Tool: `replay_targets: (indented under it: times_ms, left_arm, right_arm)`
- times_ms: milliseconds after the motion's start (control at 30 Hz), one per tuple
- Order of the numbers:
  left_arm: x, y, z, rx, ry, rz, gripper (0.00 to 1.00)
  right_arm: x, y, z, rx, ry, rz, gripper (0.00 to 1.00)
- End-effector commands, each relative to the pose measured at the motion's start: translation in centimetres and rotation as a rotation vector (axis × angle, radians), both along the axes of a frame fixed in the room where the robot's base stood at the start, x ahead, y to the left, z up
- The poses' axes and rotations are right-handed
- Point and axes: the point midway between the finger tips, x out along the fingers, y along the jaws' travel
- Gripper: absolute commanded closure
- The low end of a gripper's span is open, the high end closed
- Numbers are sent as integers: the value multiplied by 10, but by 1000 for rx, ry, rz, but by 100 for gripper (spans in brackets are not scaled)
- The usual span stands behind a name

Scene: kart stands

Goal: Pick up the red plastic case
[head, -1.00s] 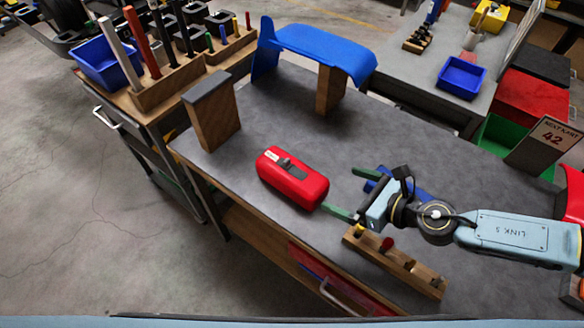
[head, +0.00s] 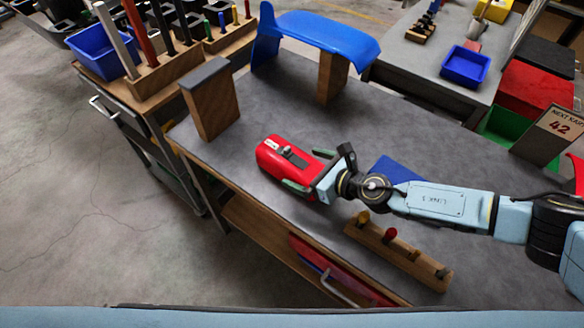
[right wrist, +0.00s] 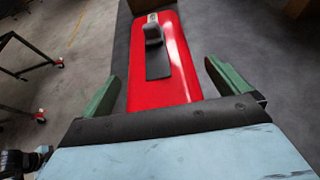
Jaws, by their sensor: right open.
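The red plastic case (head: 271,155) lies on the grey workbench top (head: 232,165) near its front edge, with a dark handle and a pale label on its upper face. It also shows in the right wrist view (right wrist: 177,62), running away between the fingers. My right gripper (head: 310,169) is open, its green fingers on either side of the case's right end. In the right wrist view the right gripper's fingers (right wrist: 165,88) stand apart, with a gap visible between the right finger and the case. My left gripper is not in view.
A wooden rack with coloured knobs (head: 398,252) lies at the bench's front, right of the case. A wooden block (head: 213,108) and a blue curved panel on a wooden support (head: 318,40) stand behind. A blue flat item (head: 392,170) lies behind my right arm.

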Motion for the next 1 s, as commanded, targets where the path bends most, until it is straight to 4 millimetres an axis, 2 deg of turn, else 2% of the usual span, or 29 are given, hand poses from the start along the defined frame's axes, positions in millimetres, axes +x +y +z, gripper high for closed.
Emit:
replay_targets:
  times_ms: [267, 600, 700, 900, 1000]
  left_arm:
    - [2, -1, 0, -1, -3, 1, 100]
    - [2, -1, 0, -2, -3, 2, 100]
    - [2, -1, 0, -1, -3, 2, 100]
    - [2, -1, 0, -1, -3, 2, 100]
    - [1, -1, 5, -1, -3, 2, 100]
  right_arm:
    - [2, 2, -1, 0, 0, 0, 0]
    - [2, 2, -1, 0, 0, 0, 44]
    - [2, 2, 0, 1, -2, -1, 54]
    - [2, 2, 1, 1, -2, -1, 54]
    - [3, 2, 7, 1, -4, 0, 54]
